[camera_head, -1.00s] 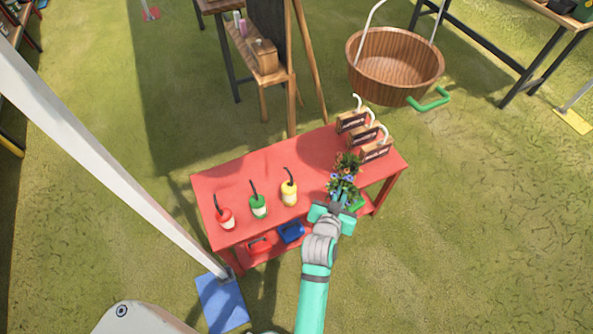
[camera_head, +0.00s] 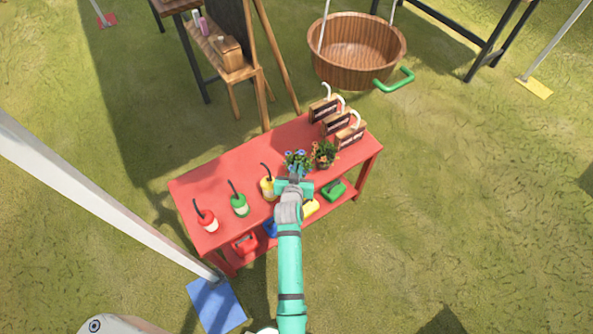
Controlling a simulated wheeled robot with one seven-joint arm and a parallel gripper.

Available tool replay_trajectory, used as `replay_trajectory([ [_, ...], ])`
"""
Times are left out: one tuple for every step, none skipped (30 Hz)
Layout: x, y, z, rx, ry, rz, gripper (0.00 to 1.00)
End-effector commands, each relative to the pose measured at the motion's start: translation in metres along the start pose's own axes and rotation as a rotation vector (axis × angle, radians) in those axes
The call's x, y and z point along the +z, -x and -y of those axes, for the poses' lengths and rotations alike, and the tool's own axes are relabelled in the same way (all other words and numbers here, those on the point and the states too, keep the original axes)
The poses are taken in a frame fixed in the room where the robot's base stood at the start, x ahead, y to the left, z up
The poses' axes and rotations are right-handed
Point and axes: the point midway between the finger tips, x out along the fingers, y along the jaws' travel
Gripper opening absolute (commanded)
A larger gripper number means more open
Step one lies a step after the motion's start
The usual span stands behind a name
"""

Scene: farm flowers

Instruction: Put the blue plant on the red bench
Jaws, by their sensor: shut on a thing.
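The blue plant (camera_head: 298,160) has blue flowers and green leaves. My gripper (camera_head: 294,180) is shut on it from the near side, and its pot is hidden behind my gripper. The plant shows over the right half of the red bench (camera_head: 245,162); I cannot tell whether it touches the top. An orange-flowered plant (camera_head: 324,153) stands on the bench just right of the blue plant.
Red (camera_head: 206,220), green (camera_head: 239,204) and yellow (camera_head: 267,188) bottles with dark spouts stand on the bench's left half. Several labelled wooden boxes (camera_head: 337,124) stand at its right end. A wooden tub (camera_head: 358,55) is behind. Coloured items lie on the lower shelf.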

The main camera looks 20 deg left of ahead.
Motion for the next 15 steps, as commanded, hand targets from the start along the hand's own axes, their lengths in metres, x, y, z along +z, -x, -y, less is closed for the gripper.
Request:
replay_trajectory([
  [0.001, -0.004, 0.001, 0.0, 0.0, -0.002, 0.0],
  [0.001, -0.005, 0.002, 0.0, 0.0, -0.003, 0.0],
  [0.002, -0.007, 0.002, 0.0, 0.0, -0.003, 0.0],
  [0.002, -0.009, 0.003, -0.001, 0.001, -0.003, 0.0],
  [0.004, -0.011, 0.004, -0.001, 0.001, -0.002, 0.0],
  [0.006, -0.015, 0.005, -0.001, 0.001, -0.001, 0.0],
  [0.011, -0.017, 0.005, -0.001, 0.002, 0.001, 0.0],
  [0.016, -0.019, 0.004, -0.001, 0.001, 0.001, 0.0],
  [0.021, -0.021, 0.004, 0.0, 0.001, 0.0, 0.0],
  [0.024, -0.023, 0.004, 0.0, 0.002, 0.0, 0.0],
  [0.027, -0.024, 0.004, 0.0, 0.002, -0.001, 0.0],
  [0.03, -0.025, 0.004, 0.0, 0.001, -0.001, 0.0],
  [0.031, -0.026, 0.004, -0.001, 0.001, -0.001, 0.0],
  [0.033, -0.027, 0.004, -0.001, 0.0, -0.001, 0.0],
  [0.033, -0.027, 0.004, -0.001, 0.0, -0.002, 0.0],
])
